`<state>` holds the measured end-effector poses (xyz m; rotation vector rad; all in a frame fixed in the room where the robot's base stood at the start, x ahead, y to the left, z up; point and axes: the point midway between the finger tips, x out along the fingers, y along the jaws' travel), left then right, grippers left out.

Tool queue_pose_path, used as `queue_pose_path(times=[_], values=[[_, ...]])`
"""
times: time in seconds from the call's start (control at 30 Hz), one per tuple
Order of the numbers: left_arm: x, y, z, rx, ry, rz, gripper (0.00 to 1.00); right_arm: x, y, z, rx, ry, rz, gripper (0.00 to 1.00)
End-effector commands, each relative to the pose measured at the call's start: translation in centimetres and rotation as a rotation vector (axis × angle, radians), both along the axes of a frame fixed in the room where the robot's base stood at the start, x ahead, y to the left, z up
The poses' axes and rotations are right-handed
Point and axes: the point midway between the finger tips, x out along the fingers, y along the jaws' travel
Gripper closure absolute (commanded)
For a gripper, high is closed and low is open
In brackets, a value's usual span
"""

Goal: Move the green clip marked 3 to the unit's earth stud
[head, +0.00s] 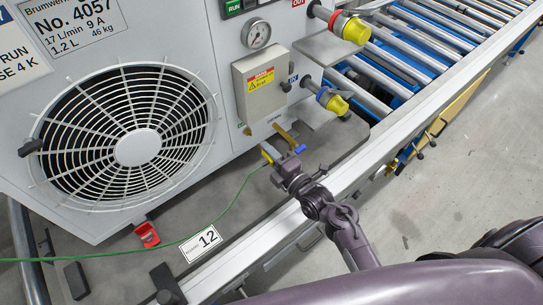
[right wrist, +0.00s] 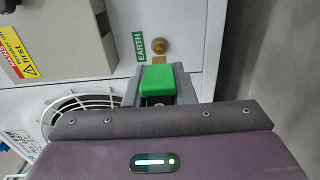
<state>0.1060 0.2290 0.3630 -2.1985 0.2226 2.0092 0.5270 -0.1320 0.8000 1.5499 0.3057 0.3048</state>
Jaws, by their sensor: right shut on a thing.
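My right gripper (head: 283,160) is shut on the green clip (right wrist: 157,80), in front of the unit's lower right corner. In the right wrist view the clip's green body sits between the two grey fingers. A brass-coloured piece reaches from it towards the brass earth stud (right wrist: 159,46), beside the green EARTH label (right wrist: 139,46). I cannot tell whether that piece touches the stud. No number 3 is readable on the clip. A thin green wire (head: 215,222) runs from the gripper to the left. My left gripper is not in view.
The grey unit (head: 215,35) has a round fan grille (head: 138,147). Yellow-capped hose fittings (head: 356,31) stick out on its right side. A red part (head: 147,234) and a plate marked 12 (head: 201,243) are at its base. A roller conveyor (head: 415,50) lies behind, right.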

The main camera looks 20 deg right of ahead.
Motion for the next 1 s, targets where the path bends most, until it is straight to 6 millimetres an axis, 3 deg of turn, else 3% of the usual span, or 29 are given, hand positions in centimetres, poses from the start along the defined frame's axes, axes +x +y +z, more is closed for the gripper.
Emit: queue_pose_path(times=[0.5,1.0], values=[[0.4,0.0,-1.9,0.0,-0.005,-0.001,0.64,3.9,1.6,0.0,0.001,-0.002,0.0,1.0],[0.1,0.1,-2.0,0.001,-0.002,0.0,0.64,4.1,1.7,0.1,-0.001,-0.001,0.0,1.0]])
